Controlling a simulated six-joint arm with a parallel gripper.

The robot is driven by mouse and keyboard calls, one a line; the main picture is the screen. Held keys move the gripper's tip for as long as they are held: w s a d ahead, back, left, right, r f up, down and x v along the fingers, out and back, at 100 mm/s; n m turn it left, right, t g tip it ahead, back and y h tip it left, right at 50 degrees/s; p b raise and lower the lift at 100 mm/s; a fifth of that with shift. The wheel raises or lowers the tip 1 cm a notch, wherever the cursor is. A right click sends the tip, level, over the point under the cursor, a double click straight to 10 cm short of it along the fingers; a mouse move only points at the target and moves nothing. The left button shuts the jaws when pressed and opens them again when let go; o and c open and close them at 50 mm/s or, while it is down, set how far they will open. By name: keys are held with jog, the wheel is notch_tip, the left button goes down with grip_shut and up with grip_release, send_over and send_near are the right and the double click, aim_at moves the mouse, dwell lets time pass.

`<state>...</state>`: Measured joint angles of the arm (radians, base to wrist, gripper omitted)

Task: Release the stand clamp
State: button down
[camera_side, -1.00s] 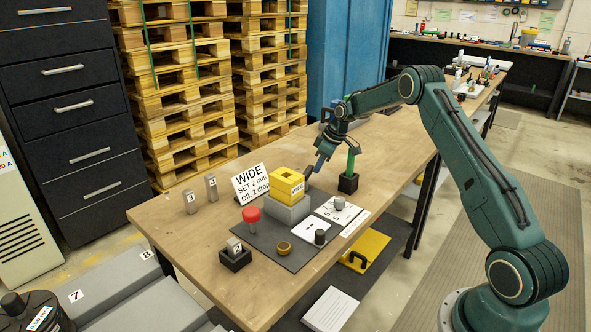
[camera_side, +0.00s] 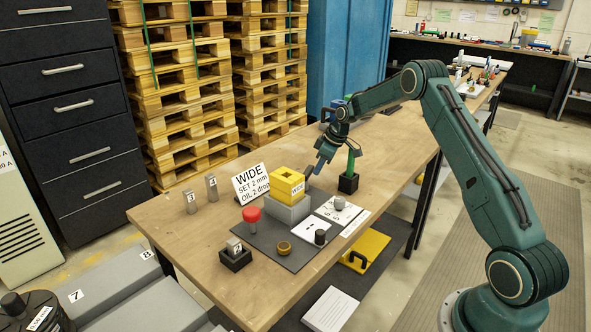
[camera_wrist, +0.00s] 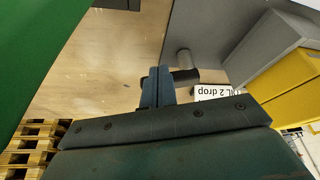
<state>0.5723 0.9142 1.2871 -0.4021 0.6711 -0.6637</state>
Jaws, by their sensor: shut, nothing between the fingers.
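The stand is a grey block (camera_side: 288,211) with a yellow square-holed head (camera_side: 286,184) on top, standing on the dark mat. A short dark lever (camera_side: 308,173), which I take for the clamp's handle, is at its right rear. My gripper (camera_side: 320,167) is right beside the lever, pointing down. In the wrist view the blue fingers (camera_wrist: 157,85) are together and empty. The grey block (camera_wrist: 270,45) and yellow head (camera_wrist: 290,92) are farther right.
A green upright tool (camera_side: 350,161) in a black holder (camera_side: 348,184) stands close right of my gripper. The WIDE sign (camera_side: 251,185) is left of the stand. The table's rear is largely clear.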

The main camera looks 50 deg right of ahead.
jog(key=shift+s+d, duration=0.1)
jog(key=v, duration=1)
dwell(0.3)
